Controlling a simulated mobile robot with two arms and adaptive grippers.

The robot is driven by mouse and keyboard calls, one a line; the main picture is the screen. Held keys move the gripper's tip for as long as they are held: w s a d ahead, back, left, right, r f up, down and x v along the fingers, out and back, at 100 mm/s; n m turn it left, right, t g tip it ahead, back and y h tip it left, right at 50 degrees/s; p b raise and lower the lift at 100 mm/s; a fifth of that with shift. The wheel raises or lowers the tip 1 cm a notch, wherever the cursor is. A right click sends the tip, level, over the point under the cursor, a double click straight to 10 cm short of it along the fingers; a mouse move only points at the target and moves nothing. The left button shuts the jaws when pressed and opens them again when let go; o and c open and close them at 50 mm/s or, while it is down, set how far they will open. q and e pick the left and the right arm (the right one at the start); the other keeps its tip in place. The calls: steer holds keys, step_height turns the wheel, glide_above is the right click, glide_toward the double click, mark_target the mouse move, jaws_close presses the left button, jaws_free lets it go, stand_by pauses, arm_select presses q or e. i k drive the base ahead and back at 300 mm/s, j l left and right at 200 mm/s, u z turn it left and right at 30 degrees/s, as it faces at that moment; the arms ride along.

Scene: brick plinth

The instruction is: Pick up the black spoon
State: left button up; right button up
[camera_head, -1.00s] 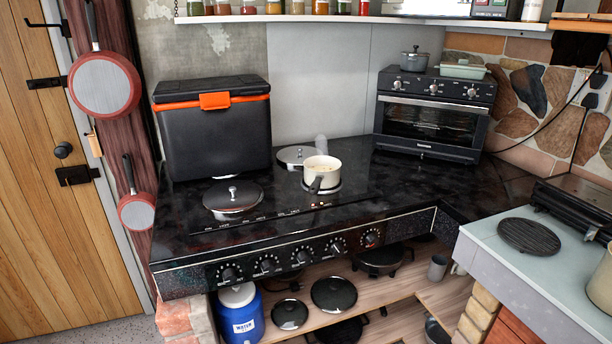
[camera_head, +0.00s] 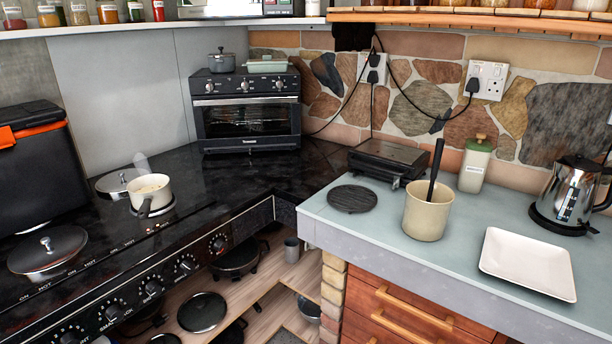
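A black utensil (camera_head: 436,170), which looks like the black spoon, stands tilted in a cream pot (camera_head: 427,212) on the grey-blue counter at the right. Its handle sticks up out of the pot, and its lower end is hidden inside. Neither my left nor my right gripper is in view.
A white square plate (camera_head: 527,262), a kettle (camera_head: 570,192), a lidded jar (camera_head: 475,165), a black grill (camera_head: 388,160) and a round dark trivet (camera_head: 352,198) surround the pot. A steaming saucepan (camera_head: 150,192) sits on the black hob at the left. The counter's front edge is clear.

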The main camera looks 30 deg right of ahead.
mark_target(441, 143)
steer(key=z, duration=1.65)
